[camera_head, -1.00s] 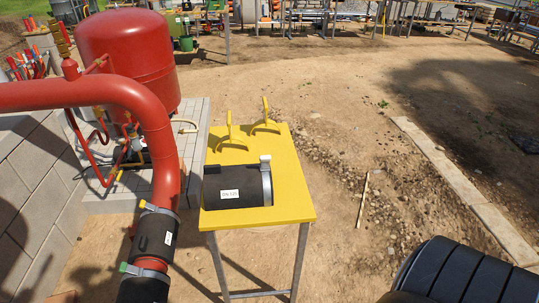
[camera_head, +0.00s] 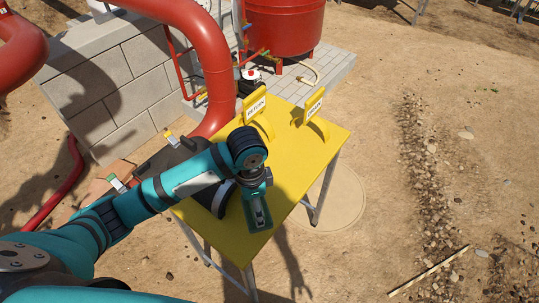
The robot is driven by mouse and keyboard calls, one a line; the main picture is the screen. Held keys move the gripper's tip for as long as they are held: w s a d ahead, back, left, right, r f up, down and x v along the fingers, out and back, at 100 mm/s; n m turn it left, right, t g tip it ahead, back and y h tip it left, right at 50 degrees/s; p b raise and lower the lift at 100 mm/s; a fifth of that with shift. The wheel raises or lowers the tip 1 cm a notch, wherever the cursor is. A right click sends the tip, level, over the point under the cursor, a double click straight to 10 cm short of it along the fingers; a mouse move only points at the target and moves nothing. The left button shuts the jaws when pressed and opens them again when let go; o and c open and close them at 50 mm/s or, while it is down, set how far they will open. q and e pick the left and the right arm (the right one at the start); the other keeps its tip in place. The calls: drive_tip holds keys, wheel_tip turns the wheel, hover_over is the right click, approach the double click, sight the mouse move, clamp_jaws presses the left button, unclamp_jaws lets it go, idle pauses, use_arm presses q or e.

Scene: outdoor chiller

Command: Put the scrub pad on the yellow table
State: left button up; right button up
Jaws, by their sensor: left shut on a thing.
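The yellow table (camera_head: 318,158) stands in the middle of the head view, its top tilted in the picture. My left arm reaches in from the lower left, and my left gripper (camera_head: 258,213) points down over the table's front part. The gripper is shut on a small green thing (camera_head: 257,226), probably the scrub pad, mostly hidden by the fingers. I cannot tell whether it touches the tabletop. My right gripper is not in view.
A black pipe sleeve (camera_head: 207,195) lies on the table's left side, partly hidden by my arm. Two yellow stands with labels, one reading RETURN (camera_head: 256,112), stand at the back. Bare tabletop lies at the right. A red pipe (camera_head: 207,60) runs close behind.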

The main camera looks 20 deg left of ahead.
use_arm(q)
drive_tip(key=w+d+r+m, duration=0.1)
drive_tip(key=w+r+m, duration=0.2)
drive_tip(key=w+m, duration=0.7)
drive_tip(key=shift+m, duration=0.4)
drive_tip(key=f, duration=0.2)
drive_tip(key=s+f+p, duration=0.1)
drive_tip(key=f, duration=0.1)
drive_tip(key=shift+s+d+f, duration=0.1)
drive_tip(key=shift+d+f, duration=0.05)
drive_tip(key=shift+f, duration=0.25)
hover_over(270, 198)
wheel_tip(270, 198, down, 4)
drive_tip(key=shift+s+f+p, duration=0.1)
drive_tip(key=shift+s+p, duration=0.05)
drive_tip(key=shift+p, duration=0.2)
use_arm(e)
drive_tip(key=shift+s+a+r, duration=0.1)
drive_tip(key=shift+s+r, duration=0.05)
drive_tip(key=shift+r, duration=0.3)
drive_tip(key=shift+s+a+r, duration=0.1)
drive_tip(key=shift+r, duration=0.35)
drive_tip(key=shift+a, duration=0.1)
use_arm(q)
drive_tip(key=o, duration=0.8)
drive_tip(key=shift+f, duration=0.1)
drive_tip(key=shift+o, duration=1.2)
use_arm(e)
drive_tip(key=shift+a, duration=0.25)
